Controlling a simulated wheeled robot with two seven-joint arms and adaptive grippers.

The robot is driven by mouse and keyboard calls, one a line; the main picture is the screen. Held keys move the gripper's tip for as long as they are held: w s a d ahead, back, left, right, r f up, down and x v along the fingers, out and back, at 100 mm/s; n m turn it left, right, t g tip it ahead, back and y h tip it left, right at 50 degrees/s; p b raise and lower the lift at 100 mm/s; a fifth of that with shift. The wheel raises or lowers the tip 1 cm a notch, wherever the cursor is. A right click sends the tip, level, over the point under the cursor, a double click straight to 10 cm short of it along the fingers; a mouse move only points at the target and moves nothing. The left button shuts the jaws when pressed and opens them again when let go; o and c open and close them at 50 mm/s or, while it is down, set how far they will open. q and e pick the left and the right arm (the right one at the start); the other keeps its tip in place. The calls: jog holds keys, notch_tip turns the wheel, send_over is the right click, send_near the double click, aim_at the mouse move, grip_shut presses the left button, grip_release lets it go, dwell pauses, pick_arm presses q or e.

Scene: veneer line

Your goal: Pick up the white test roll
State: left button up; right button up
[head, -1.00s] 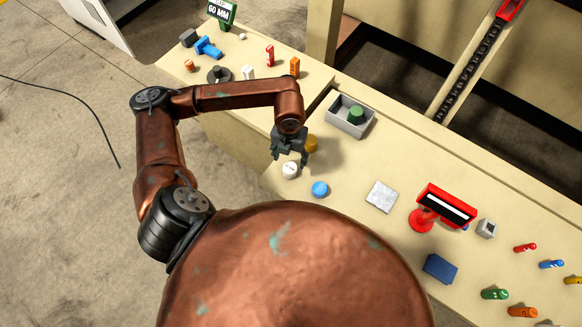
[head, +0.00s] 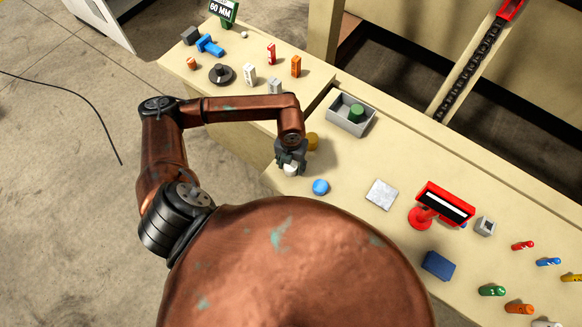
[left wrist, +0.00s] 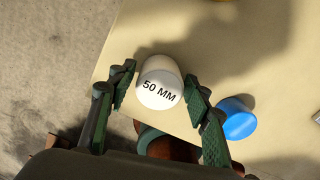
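The white test roll (left wrist: 160,84) stands near the table's edge, with "50 MM" printed on it. In the head view the white roll (head: 291,169) shows partly beneath my left gripper (head: 291,160). In the left wrist view my left gripper (left wrist: 160,90) is open, with one finger on each side of the roll. A small gap shows between the roll and each finger. My right gripper is not in view.
A blue roll (head: 320,187) stands close to the right, near one finger. A grey tray (head: 338,122) holds a green roll (head: 356,113).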

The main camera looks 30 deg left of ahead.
pick_arm(q)
jog(key=c, duration=1.1)
jog(key=shift+r, duration=0.2)
